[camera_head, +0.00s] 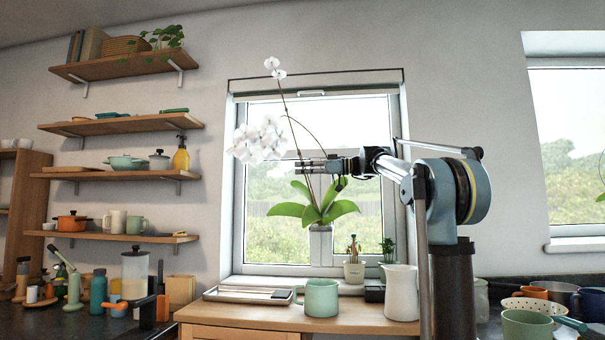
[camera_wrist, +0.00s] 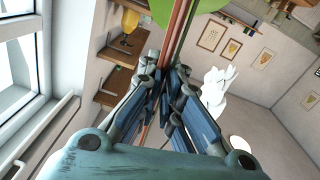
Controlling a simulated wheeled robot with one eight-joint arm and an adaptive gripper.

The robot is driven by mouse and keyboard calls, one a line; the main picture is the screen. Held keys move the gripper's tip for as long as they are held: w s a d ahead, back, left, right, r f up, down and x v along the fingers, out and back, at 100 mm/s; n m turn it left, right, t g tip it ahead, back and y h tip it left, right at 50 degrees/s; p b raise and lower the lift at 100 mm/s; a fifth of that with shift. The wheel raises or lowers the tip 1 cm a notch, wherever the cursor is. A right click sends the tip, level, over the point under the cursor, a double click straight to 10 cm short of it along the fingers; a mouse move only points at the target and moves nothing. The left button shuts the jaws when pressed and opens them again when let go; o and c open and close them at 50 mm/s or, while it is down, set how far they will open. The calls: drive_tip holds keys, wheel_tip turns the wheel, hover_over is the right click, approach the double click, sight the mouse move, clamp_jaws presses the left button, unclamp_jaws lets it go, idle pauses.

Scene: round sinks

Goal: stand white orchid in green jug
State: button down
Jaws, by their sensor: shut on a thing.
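The white orchid (camera_head: 258,141) has white blooms, thin brown stems, broad green leaves and a pale base (camera_head: 320,243). My gripper (camera_head: 318,166) is shut on its stems above the leaves and holds it roughly upright. In the wrist view, my gripper's fingers (camera_wrist: 168,90) close around the reddish stems (camera_wrist: 178,38), with a green leaf at the top edge and white blooms (camera_wrist: 215,88) to the right. The mint green jug (camera_head: 318,298) stands upright on the wooden counter. The orchid's base appears above the jug in the picture; their depth apart is unclear. The jug's inside is hidden.
A white pitcher (camera_head: 401,293) stands right of the jug, and a metal tray (camera_head: 247,294) lies left of it. Small potted plants (camera_head: 354,270) stand behind, near the window. More pots and a green bowl (camera_head: 527,325) are at right. Shelves (camera_head: 112,236) line the left wall.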

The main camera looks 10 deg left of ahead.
drive_tip(key=shift+f, duration=2.9)
drive_tip(key=shift+s+f, duration=0.1)
drive_tip(key=shift+f, duration=3.6)
idle(1.4)
